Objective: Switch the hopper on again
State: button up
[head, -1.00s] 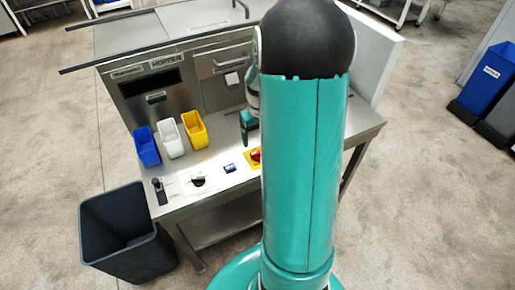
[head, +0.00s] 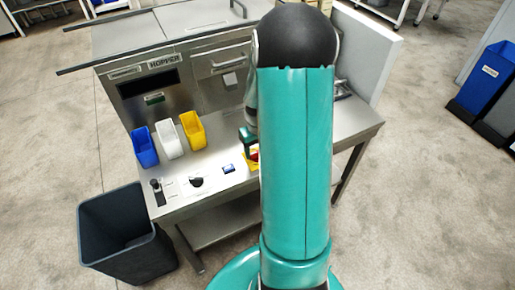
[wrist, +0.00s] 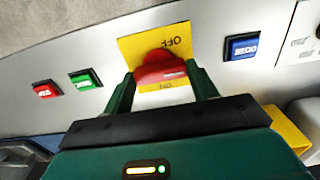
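In the wrist view, a red rotary knob (wrist: 158,68) sits on a yellow plate (wrist: 181,38) marked OFF on the far edge and ON on the near edge. A pale mark shows on the knob's right part. My gripper (wrist: 160,76) has one finger on each side of the knob, spread apart, with the tips close to its sides; contact cannot be told. In the head view, my gripper (head: 250,142) is low over the panel by the red knob (head: 254,154), partly hidden by my arm. The hopper (head: 164,96) stands behind, with a dark display window.
In the wrist view, a red button (wrist: 46,90) and a green button (wrist: 85,79) are left, a blue button (wrist: 243,46) right. Blue (head: 145,148), white (head: 170,141) and yellow bins (head: 193,131) stand on the table. A dark waste bin (head: 122,235) is beside it.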

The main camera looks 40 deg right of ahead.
jog(key=shift+m, duration=0.5)
jog(key=m, duration=0.3)
jog(key=shift+m, duration=0.3)
jog(key=m, duration=0.4)
jog(key=shift+m, duration=0.3)
jog(key=m, duration=0.4)
jog(key=shift+m, duration=0.3)
jog(key=m, duration=0.4)
jog(key=o, duration=1)
jog(key=shift+r, duration=0.1)
